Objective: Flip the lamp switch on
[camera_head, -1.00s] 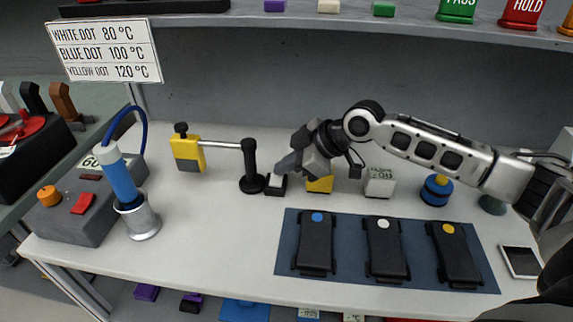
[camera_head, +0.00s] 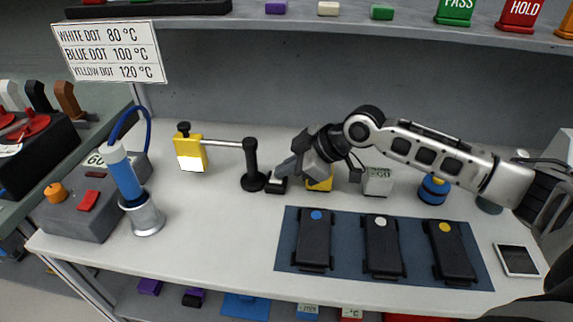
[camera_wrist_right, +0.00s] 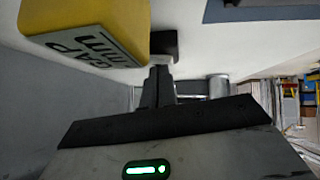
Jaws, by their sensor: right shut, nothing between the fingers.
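The lamp has a yellow head (camera_head: 190,153) on a grey arm that comes from a black post (camera_head: 252,165). The lower face of the head is bright white. The lamp switch, a small black box (camera_head: 275,187) with a light rocker, sits just right of the post base. My right gripper (camera_head: 281,172) is shut and empty, its tips at the top of the switch. In the right wrist view the shut fingers (camera_wrist_right: 158,84) reach to the pale rocker of the black switch box (camera_wrist_right: 165,42); contact is hard to tell. My left gripper is not in view.
A yellow gauge block (camera_wrist_right: 85,30) stands close beside the right gripper. A white display block (camera_head: 378,181) and a blue round item (camera_head: 434,189) stand further right. A blue mat (camera_head: 285,255) with three black devices lies in front. A soldering iron (camera_head: 124,175) stands in its holder at left.

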